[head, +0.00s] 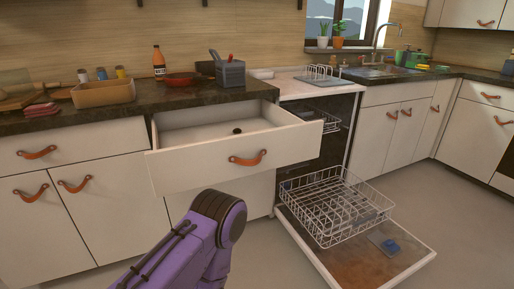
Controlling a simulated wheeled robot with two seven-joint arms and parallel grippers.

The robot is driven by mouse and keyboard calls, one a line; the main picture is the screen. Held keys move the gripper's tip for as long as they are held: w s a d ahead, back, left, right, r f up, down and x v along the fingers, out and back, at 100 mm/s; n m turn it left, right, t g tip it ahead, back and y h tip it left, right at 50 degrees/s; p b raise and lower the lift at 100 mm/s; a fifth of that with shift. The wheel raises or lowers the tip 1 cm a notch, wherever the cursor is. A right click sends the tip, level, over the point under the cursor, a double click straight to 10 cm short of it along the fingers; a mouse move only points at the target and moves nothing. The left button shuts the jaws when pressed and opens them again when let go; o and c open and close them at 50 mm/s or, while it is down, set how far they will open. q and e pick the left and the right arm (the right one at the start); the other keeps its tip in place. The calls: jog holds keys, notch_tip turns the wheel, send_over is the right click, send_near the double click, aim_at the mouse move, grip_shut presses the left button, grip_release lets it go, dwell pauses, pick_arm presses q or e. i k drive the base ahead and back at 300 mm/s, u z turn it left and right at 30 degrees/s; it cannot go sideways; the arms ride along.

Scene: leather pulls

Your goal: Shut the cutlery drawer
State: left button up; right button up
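The open drawer (195,172), the only one standing out, is pulled well out from under the dark counter, left of the dishwasher. It has a white front with an orange leather pull (248,158). Inside, its pale floor is mostly bare, with one small dark round item (237,130) near the middle; no cutlery shows. A purple arm of mine bends up in front of the cabinet below the drawer, with its dark joint just under the drawer front. Neither of my grippers shows in the head view.
The dishwasher door (405,262) is folded down on the right, with its lower wire rack (335,205) pulled out over it. A closed drawer (75,145) is at left. Floor at right is clear.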

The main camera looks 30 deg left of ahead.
aim_at(198, 147)
jog(key=u, duration=0.55)
jog(key=i, duration=0.9)
jog(key=u, duration=0.75)
jog(key=k, duration=0.2)
jog(key=z, duration=0.1)
